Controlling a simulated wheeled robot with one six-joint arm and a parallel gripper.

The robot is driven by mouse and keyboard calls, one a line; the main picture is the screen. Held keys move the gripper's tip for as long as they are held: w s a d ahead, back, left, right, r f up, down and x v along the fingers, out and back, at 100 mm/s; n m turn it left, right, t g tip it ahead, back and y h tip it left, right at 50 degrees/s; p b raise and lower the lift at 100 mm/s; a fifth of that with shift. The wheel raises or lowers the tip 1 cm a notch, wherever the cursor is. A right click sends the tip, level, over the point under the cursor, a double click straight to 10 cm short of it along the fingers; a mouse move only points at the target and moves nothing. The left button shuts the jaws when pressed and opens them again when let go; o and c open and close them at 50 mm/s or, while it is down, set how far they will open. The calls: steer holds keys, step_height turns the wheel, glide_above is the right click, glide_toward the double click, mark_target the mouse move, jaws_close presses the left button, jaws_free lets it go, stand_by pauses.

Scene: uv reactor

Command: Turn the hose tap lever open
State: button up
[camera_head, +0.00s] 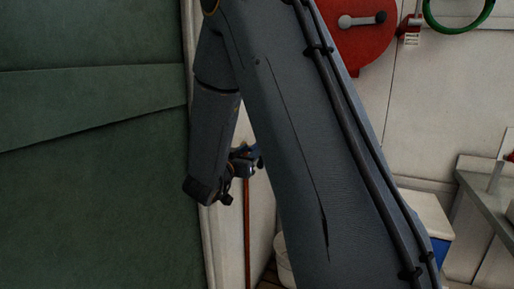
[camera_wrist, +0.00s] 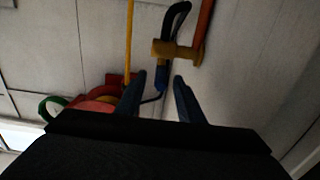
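A brass tap (camera_wrist: 178,50) sits on a copper-red pipe (camera_wrist: 203,25) along the pale wall in the wrist view. A dark blue curved piece (camera_wrist: 178,12) loops above the tap, and a blue part (camera_wrist: 161,78) hangs below it. I cannot tell which blue part is the lever. My gripper (camera_wrist: 160,75) is open, its two dark fingers apart and pointing at the tap. The blue part appears between the fingertips; contact cannot be told. In the head view, my arm hides most of the tap area; the pipe (camera_head: 247,225) shows below it.
A red round reel (camera_head: 362,35) and a green hose ring (camera_head: 462,12) are on the wall at right. A yellow line (camera_wrist: 128,40) runs beside the tap. A green panel (camera_head: 90,150) fills the left. A grey bench (camera_head: 485,190) and a white-blue box (camera_head: 436,222) stand right.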

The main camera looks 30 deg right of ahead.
steer(key=p+x, duration=0.1)
steer(key=x, duration=0.6)
steer(key=shift+w, duration=0.2)
jaws_close()
